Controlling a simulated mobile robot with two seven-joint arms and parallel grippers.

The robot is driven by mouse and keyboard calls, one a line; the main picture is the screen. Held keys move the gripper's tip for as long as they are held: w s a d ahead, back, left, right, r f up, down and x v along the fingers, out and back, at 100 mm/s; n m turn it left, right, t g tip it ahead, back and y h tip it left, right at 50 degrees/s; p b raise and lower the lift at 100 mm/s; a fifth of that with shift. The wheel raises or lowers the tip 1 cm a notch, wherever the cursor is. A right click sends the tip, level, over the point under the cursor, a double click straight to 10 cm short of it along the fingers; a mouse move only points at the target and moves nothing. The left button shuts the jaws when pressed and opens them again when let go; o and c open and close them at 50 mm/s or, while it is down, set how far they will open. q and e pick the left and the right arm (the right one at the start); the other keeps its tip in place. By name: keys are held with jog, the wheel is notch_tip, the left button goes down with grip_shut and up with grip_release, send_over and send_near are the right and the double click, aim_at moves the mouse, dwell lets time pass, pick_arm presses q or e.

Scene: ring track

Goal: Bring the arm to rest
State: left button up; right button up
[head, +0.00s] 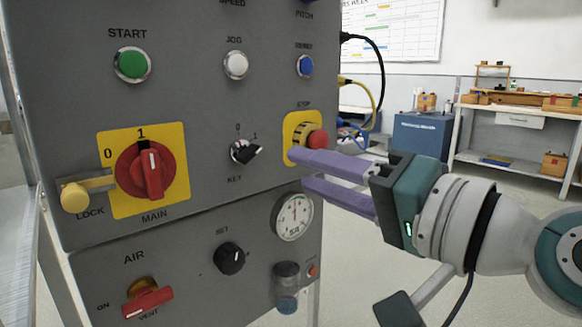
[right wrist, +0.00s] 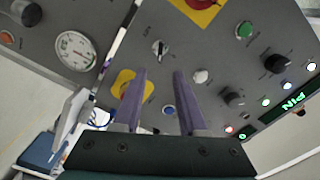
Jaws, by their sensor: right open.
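My right gripper (head: 303,170) is in front of the grey control panel (head: 80,150), coming in from the right. Its two purple fingers are apart with nothing between them; they also show in the right wrist view (right wrist: 159,76). In the head view the fingers lie just below the red STOP button (head: 318,140) on its yellow plate and above the pressure gauge (head: 294,216). I cannot tell whether a finger touches the panel. In the right wrist view the left finger covers part of the yellow STOP plate (right wrist: 122,82). My left gripper is not in view.
The panel carries a red MAIN switch (head: 152,172), a yellow LOCK tab (head: 75,196), a KEY switch (head: 246,151), a red AIR handle (head: 148,298) and a black knob (head: 229,258). A blue cabinet (head: 421,136) and a workbench (head: 510,150) stand behind. Floor shows between.

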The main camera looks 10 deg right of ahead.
jog(key=shift+s, duration=0.15)
jog(key=s+r+n+g+h+p, duration=0.3)
jog(key=s+n+g+p, duration=0.3)
jog(key=s+p, duration=0.75)
jog(key=s+d+r+n+g+h+p, duration=0.1)
jog(key=s+d+r+g+h+p, duration=0.1)
jog(key=s+d+r+h+p, duration=0.3)
jog(key=s+d+g+h+p, duration=0.2)
jog(key=s+d+g+p, duration=0.1)
jog(key=s+d+p, duration=0.4)
notch_tip(320, 180, up, 36)
jog(key=s+p, duration=0.1)
jog(key=p, duration=3.6)
jog(key=shift+a+r, duration=0.15)
jog(key=shift+r, duration=0.1)
